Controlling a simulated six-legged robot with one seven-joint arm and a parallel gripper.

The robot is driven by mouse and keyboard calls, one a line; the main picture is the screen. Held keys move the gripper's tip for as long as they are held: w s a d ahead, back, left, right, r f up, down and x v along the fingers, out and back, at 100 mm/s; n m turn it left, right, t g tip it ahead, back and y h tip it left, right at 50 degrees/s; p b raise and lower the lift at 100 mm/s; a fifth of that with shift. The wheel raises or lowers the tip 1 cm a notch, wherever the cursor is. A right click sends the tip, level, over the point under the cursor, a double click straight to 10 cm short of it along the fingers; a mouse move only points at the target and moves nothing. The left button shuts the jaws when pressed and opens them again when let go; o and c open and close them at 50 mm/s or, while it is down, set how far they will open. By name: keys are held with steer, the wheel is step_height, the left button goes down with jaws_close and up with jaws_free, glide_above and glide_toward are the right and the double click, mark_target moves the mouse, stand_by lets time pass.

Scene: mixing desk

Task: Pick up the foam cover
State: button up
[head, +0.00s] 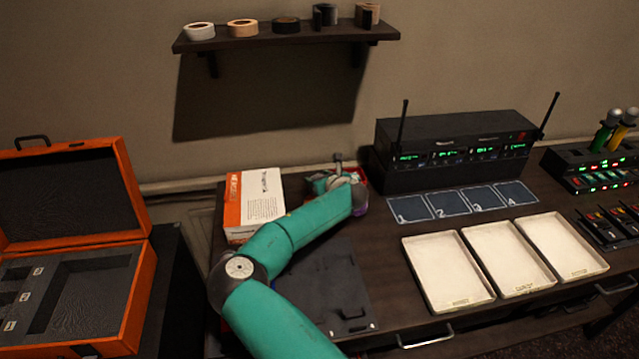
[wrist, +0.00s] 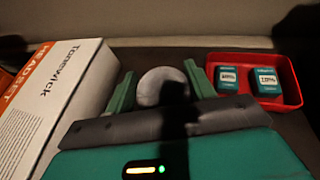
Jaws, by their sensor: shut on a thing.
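The foam cover (wrist: 162,88) is a rounded grey piece in the wrist view, between the two green fingers of my gripper (wrist: 161,86). My gripper is shut on it. The front of my wrist hides its lower part, and a dark shadow falls across it. In the head view, my gripper (head: 335,181) is at the back left of the desk, right of the white and orange box. The cover is small and partly hidden there. I cannot tell whether it touches the desk.
The headset box (wrist: 62,100) stands close on the left. A red tray (wrist: 285,84) with two small teal boxes lies close on the right. A black radio receiver rack (head: 455,150), numbered mats and three white trays (head: 447,272) are farther right. An open orange case (head: 75,250) is left.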

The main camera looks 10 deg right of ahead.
steer(key=w+r+v, duration=0.1)
steer(key=r+v, duration=0.2)
steer(key=v, duration=1.3)
steer(key=shift+d+r, duration=0.25)
steer(key=shift+d, duration=0.05)
